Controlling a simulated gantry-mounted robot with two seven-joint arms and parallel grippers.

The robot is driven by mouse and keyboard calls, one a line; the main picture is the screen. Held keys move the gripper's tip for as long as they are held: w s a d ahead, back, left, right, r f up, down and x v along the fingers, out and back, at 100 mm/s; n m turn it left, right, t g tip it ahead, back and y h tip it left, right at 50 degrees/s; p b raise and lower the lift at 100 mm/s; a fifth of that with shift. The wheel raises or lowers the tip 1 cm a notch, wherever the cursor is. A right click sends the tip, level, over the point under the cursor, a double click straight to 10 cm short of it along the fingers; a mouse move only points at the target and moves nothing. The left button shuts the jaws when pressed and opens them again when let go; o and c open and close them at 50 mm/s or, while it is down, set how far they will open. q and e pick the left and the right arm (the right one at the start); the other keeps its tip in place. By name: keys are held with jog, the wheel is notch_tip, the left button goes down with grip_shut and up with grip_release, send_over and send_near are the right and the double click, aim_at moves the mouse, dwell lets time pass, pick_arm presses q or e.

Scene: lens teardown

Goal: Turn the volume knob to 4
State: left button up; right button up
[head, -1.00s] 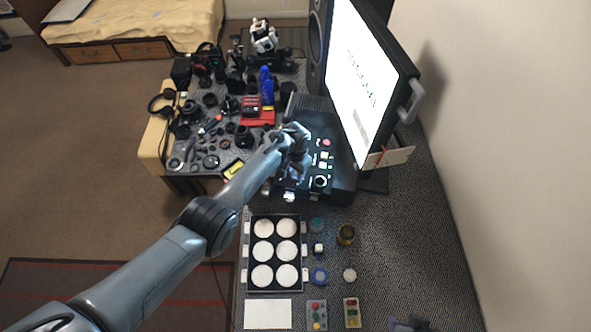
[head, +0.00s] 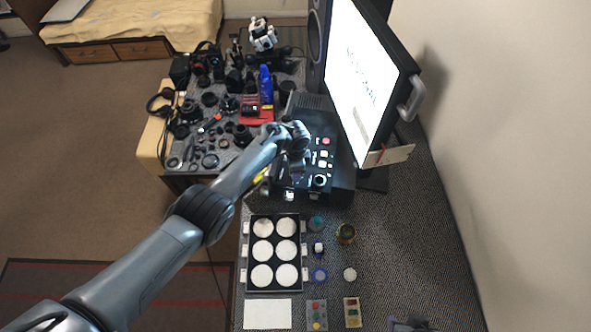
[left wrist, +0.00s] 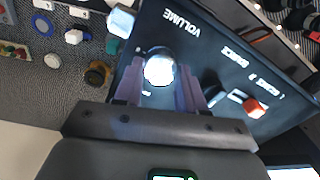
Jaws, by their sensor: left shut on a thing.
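The volume knob (left wrist: 159,70) is a pale round knob on a dark panel, beside the printed word VOLUME in the left wrist view. My left gripper (left wrist: 160,88) has one finger on each side of this knob and is shut on it. I cannot read the knob's setting. In the head view my left gripper (head: 296,158) is over the left part of the black control box (head: 342,172) and hides the knob. A dark tip at the bottom edge looks like my right gripper (head: 410,325); its jaws are not clear.
A monitor (head: 362,85) stands right of the box. The box also carries coloured buttons and another round knob (head: 320,180). A tray of white discs (head: 248,255) lies in front, with small jars beside it. Camera parts crowd the table (head: 182,150) behind. Grey surface at right is free.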

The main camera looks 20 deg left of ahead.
pick_arm(q)
jog(key=shift+m, duration=0.3)
jog(key=o, duration=1.1)
jog(key=shift+c, duration=0.2)
notch_tip(320, 180, up, 11)
jog(key=p, duration=0.3)
jog(key=shift+f, duration=0.1)
